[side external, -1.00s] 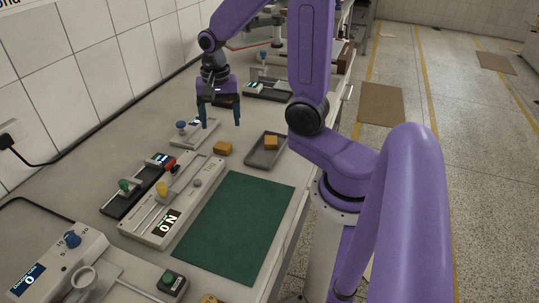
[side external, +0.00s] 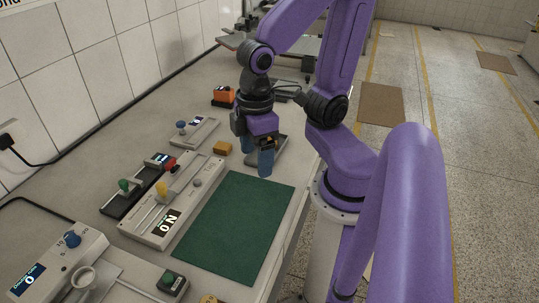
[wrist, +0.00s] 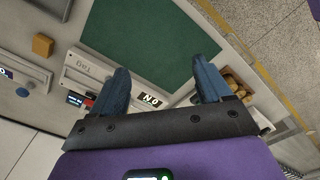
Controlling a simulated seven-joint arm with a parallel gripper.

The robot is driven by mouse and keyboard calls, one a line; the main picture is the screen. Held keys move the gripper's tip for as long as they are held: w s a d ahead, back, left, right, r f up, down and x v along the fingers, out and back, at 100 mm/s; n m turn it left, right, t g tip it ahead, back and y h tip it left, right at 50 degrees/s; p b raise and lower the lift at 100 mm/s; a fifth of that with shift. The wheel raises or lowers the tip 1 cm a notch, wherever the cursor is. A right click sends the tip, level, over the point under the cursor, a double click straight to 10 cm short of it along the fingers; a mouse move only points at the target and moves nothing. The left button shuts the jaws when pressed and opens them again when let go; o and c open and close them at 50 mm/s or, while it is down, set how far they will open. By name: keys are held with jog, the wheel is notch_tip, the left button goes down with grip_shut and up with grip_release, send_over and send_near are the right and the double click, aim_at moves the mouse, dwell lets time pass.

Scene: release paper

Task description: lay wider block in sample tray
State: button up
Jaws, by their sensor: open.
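An orange-yellow block (side external: 222,148) lies on the bench left of my gripper. It also shows at the upper left in the wrist view (wrist: 42,45). The dark grey sample tray (side external: 284,152) sits behind my gripper in the side view, partly covered by it; its edge shows at the top left in the wrist view (wrist: 58,14). The block that was in the tray earlier is hidden now in the side view. My gripper (side external: 255,163) points down beside the tray, near the mat's far edge. Its blue fingers are apart with nothing between them in the wrist view (wrist: 161,65).
A green mat (side external: 235,222) covers the near bench. A slider panel (side external: 165,205) and a smaller blue-knobbed panel (side external: 192,131) stand left of it. An orange device (side external: 224,95) stands farther back. Brown round-topped pieces (wrist: 237,84) show at the right in the wrist view.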

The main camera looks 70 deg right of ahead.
jog(key=s+n, duration=0.3)
jog(key=shift+s+a+r, duration=0.1)
jog(key=shift+a, duration=0.05)
dwell(1.3)
